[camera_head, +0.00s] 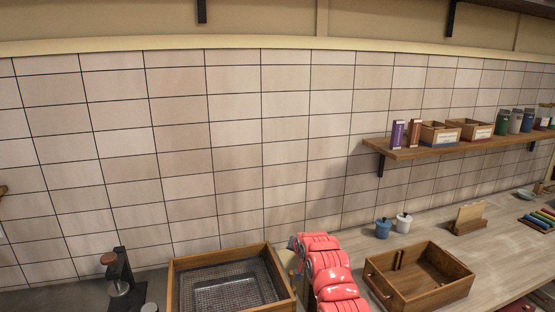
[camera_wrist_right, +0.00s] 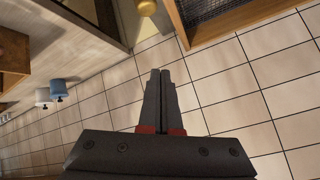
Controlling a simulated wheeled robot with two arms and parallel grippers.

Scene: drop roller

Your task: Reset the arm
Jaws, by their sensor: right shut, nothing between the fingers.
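My right gripper (camera_wrist_right: 160,76) shows in the right wrist view. Its two dark fingers are together with nothing between them. It is in front of the tiled wall, apart from the wooden tray with a mesh bottom (camera_wrist_right: 206,32) seen at the top of that view. My left gripper is not in view.
The mesh-bottomed wooden tray (camera_head: 172,284) sits beside glossy red padded shapes (camera_head: 332,275) that I cannot identify. Right of them are an open wooden box (camera_head: 448,291), a blue jar (camera_head: 383,229) and a white jar (camera_head: 404,223). A loaded shelf (camera_head: 420,151) juts from the wall.

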